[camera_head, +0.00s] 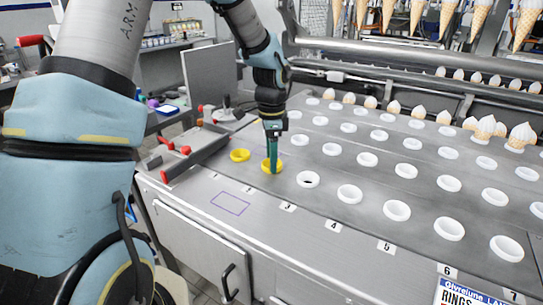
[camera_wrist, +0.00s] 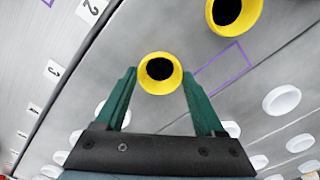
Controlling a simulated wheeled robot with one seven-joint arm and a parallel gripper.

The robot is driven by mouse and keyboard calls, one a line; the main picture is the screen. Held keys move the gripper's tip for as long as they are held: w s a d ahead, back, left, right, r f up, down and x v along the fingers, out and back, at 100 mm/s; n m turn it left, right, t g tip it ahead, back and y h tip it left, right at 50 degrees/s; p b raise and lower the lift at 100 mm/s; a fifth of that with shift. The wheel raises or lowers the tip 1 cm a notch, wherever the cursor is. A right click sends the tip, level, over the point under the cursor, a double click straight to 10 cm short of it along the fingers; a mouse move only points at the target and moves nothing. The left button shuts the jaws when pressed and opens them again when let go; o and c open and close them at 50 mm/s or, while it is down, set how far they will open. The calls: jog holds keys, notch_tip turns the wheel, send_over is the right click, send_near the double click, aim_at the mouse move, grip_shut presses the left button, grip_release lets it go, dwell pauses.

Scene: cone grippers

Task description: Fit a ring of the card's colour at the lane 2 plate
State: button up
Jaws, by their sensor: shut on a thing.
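My gripper (camera_head: 272,166) points down in the head view, its green fingers at a yellow ring (camera_head: 264,167) in the front row, in line with the lane 2 plate (camera_head: 247,190). In the wrist view, the gripper (camera_wrist: 159,74) has one finger on each side of this yellow ring (camera_wrist: 160,89) and is shut on it. I cannot tell whether the ring is seated or slightly raised. Another yellow ring (camera_head: 240,155) sits to its left; it also shows in the wrist view (camera_wrist: 250,22). I make out no card clearly.
A purple outlined rectangle (camera_head: 230,203) on the counter front is empty. A white ring (camera_head: 308,179) with a dark hole is just to the right, with rows of white rings beyond. A red-handled fixture (camera_head: 190,150) stands left. Cones line the back.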

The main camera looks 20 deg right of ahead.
jog(key=shift+f, duration=0.25)
jog(key=o, duration=1)
jog(key=shift+c, duration=0.2)
notch_tip(320, 180, up, 11)
jog(key=b, duration=0.2)
jog(key=s+a+f+n, duration=0.2)
jog(key=a+n, duration=0.4)
jog(key=a, duration=0.3)
jog(key=s+a+f+n+t, duration=0.1)
jog(key=s+a+f+n, duration=0.1)
jog(key=a+n, duration=0.4)
jog(key=s+a+f+n, duration=0.3)
jog(key=a+n, duration=0.4)
jog(key=a, duration=0.6)
jog(key=shift+s+a+t, duration=0.3)
